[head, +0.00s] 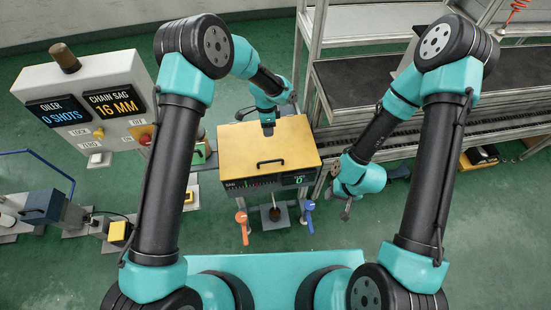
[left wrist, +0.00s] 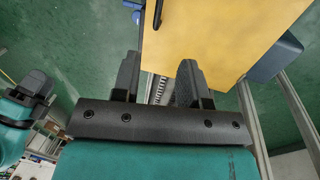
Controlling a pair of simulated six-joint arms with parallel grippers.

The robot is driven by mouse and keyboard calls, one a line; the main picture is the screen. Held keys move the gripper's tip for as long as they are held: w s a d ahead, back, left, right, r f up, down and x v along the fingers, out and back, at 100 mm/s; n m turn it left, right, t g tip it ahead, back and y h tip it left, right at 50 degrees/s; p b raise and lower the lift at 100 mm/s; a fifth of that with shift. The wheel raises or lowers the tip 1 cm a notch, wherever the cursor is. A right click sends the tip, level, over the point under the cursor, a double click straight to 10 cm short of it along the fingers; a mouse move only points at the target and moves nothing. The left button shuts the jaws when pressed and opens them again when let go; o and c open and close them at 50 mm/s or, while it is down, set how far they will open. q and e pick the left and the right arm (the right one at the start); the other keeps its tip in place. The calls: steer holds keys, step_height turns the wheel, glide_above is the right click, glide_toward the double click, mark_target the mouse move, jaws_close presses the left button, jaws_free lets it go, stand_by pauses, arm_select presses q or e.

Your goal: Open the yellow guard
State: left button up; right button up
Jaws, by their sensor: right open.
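The yellow guard (head: 262,148) is a flat yellow panel lying over the top of a dark machine box, and it looks shut. Its black bar handle (head: 270,162) is near the front edge. In the left wrist view the guard (left wrist: 215,40) fills the upper middle, with part of the handle (left wrist: 157,14) at the top edge. My left gripper (head: 268,129) is at the guard's far edge, away from the handle; its fingers (left wrist: 157,78) are apart with nothing between them. I cannot tell whether it touches the guard. My right gripper (head: 346,206) is open and empty, right of the box.
Below the box front are an orange-handled lever (head: 242,220) and a blue-handled lever (head: 309,208). A panel with displays (head: 88,105) stands at left. Metal shelving (head: 345,85) stands behind and right. The box front has a green-lit display (head: 298,180).

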arm_select(q)
steer(key=shift+a+f, duration=0.1)
glide_above(269, 158)
steer(key=s, duration=0.4)
step_height(269, 158, down, 17)
steer(key=shift+w, duration=0.1)
stand_by(0.4)
jaws_close()
stand_by(0.3)
